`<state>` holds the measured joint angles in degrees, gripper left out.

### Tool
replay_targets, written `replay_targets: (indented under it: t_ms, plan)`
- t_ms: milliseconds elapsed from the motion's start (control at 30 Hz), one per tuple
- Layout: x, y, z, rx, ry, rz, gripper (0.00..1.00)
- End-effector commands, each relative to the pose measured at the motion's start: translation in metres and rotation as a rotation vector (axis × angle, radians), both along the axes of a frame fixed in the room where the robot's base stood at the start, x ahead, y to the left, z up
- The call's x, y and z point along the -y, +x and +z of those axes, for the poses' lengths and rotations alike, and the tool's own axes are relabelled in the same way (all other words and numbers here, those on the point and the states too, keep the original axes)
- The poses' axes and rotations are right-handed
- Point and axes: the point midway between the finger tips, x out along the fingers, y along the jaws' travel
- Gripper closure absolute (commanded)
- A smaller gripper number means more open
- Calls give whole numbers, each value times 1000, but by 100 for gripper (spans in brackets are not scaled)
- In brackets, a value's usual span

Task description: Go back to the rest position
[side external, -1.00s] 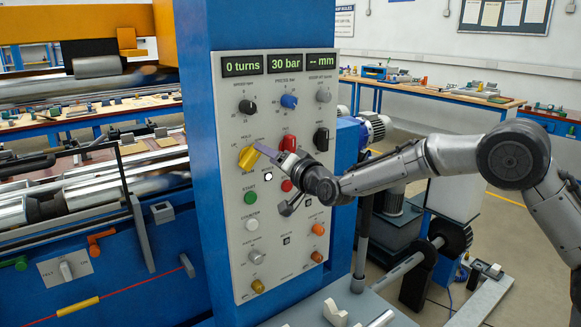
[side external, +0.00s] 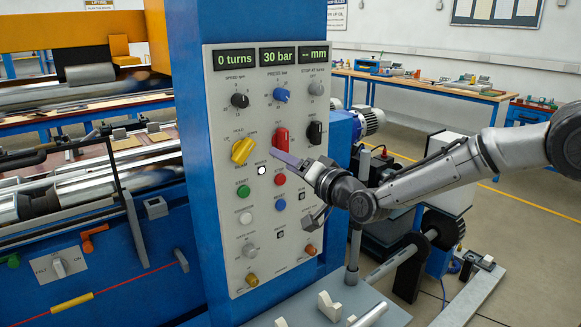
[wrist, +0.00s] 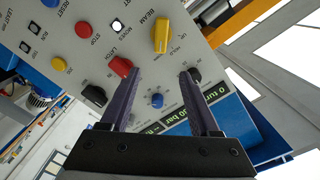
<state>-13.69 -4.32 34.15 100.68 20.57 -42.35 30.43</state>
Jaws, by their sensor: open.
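My gripper (side external: 288,160) is in front of the control panel (side external: 222,170), close to the red latch knob (side external: 281,138) and right of the yellow beam knob (side external: 242,150). In the wrist view my gripper (wrist: 160,74) has its two dark fingers spread wide with nothing between them. The yellow knob (wrist: 162,36) shows beyond the fingers, and the red knob (wrist: 121,67) is beside the left fingertip. Whether a finger touches the panel cannot be told. The displays read 0 turns, 30 bar and -- mm.
The blue column (side external: 185,90) carries the panel. Rollers (side external: 110,190) and a thin upright bar lie at the left. A grey ledge (side external: 300,305) with white blocks juts out below. Open floor (side external: 500,215) lies to the right, with workbenches behind.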

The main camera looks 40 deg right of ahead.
Motion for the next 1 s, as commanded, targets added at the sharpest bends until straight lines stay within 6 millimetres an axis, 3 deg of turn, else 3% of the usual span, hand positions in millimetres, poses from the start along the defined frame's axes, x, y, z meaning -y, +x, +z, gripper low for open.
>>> replay_targets:
  t_ms: [200, 267, 367, 500, 600, 767, 867, 1000]
  plan:
    - [5, 0, 5, 8, 2, -9, 38]
    - [10, -2, 17, 31, 7, -17, 38]
    - [24, -13, 52, 89, 18, -37, 38]
    - [48, -55, 106, 128, 1, -43, 38]
    - [57, -94, 118, 63, -64, -18, 38]
    - [63, -158, 102, -105, -209, 39, 38]
    - [66, -201, 76, -241, -311, 80, 38]
    - [70, -262, 25, -454, -455, 153, 38]
